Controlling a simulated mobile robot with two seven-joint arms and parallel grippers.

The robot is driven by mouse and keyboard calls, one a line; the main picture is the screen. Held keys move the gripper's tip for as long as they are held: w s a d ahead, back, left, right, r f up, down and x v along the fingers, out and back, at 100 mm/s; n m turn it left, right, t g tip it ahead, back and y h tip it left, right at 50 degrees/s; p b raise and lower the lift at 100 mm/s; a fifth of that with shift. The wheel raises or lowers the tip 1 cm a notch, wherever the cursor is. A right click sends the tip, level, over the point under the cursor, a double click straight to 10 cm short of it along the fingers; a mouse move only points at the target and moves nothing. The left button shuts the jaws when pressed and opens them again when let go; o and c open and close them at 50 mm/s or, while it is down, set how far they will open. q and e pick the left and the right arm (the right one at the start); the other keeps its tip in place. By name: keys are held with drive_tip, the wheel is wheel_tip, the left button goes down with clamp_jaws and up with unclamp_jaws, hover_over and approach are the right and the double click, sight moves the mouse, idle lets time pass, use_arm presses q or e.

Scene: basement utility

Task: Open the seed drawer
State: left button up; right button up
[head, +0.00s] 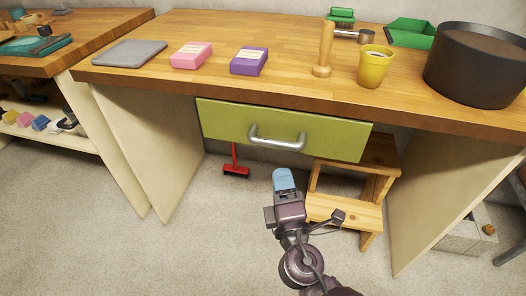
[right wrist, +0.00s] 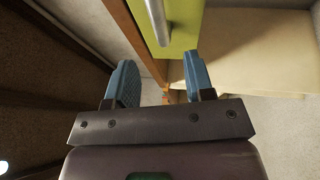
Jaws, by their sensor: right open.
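The seed drawer is a green drawer front (head: 225,121) under the wooden bench top, and it looks shut. A silver bar handle (head: 277,142) is fixed to its middle. My right gripper (head: 284,178) is below and in front of the handle, apart from it. In the right wrist view, its two blue fingers (right wrist: 160,85) are spread with nothing between them. The handle (right wrist: 157,20) and green drawer front (right wrist: 185,25) show ahead, beyond the fingertips. My left gripper is not in view.
The bench top (head: 200,50) holds a grey slab (head: 130,53), pink (head: 191,55) and purple (head: 249,61) packets, a yellow cup (head: 374,66) and a large black pot (head: 476,65). A wooden step stool (head: 345,212) stands below the drawer, beside a red brush (head: 236,168). The floor in front is clear.

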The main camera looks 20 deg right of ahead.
sight(275, 147)
drive_tip(key=x, duration=0.3)
drive_tip(key=p+x, duration=0.1)
drive_tip(key=x, duration=0.5)
drive_tip(key=shift+s+r+p, duration=0.1)
drive_tip(key=shift+r+p, duration=0.2)
drive_tip(key=shift+p, duration=0.1)
drive_tip(key=shift+w+d, duration=0.2)
drive_tip(key=shift+w, duration=0.5)
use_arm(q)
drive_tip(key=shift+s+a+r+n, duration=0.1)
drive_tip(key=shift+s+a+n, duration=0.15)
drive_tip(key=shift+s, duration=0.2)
use_arm(e)
drive_tip(key=shift+w, duration=0.2)
drive_tip(key=shift+c, duration=0.3)
drive_tip(key=c, duration=0.7)
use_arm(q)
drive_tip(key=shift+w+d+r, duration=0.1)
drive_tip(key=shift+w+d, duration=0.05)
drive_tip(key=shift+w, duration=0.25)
use_arm(e)
clamp_jaws()
